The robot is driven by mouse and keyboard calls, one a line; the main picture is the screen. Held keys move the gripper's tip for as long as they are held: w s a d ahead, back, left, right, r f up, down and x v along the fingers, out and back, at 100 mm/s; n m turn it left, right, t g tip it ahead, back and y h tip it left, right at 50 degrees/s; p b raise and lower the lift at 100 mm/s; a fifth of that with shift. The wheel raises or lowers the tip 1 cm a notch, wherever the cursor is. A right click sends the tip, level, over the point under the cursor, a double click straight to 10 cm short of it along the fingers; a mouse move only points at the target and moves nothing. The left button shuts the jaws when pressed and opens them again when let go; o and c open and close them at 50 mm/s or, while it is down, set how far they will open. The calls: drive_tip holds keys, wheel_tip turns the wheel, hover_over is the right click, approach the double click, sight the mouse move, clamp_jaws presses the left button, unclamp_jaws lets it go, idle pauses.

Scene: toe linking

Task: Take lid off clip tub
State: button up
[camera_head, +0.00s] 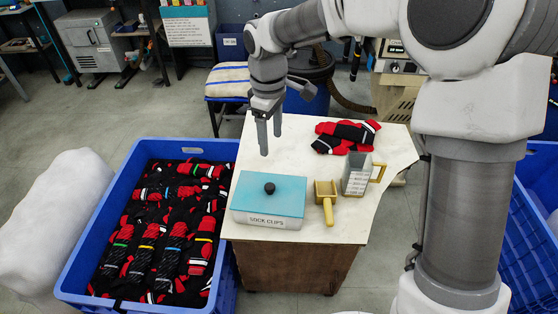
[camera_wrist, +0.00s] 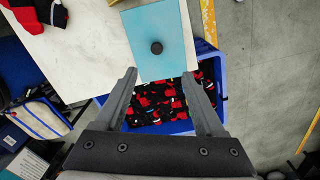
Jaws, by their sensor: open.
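The clip tub (camera_head: 265,219) is a low white box marked "SOCK CLIPS" near the front left of the table. Its flat teal lid (camera_head: 285,196) is on top, with a round black knob (camera_head: 269,188) in the middle. In the wrist view the lid (camera_wrist: 168,25) and its knob (camera_wrist: 156,48) show just beyond the fingers. My gripper (camera_head: 270,143) is open and empty, pointing down above the table behind the tub. It is apart from the lid and knob. In the wrist view the fingertips of my gripper (camera_wrist: 160,73) are spread wide. The inside of the tub is hidden.
Red and black socks (camera_head: 345,136) lie at the back of the table (camera_head: 250,150). A blue crate (camera_head: 75,240) full of socks stands left.

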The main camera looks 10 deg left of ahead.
wheel_tip(320, 180, down, 2)
drive_tip(key=w+a, duration=0.1)
drive_tip(key=b, duration=0.4)
hover_over(269, 186)
wheel_tip(269, 186, down, 11)
drive_tip(key=shift+s, duration=0.1)
drive_tip(key=shift+f+b, duration=1.15)
drive_tip(key=shift+f, duration=1.95)
drive_tip(key=shift+w, duration=0.2)
clamp_jaws()
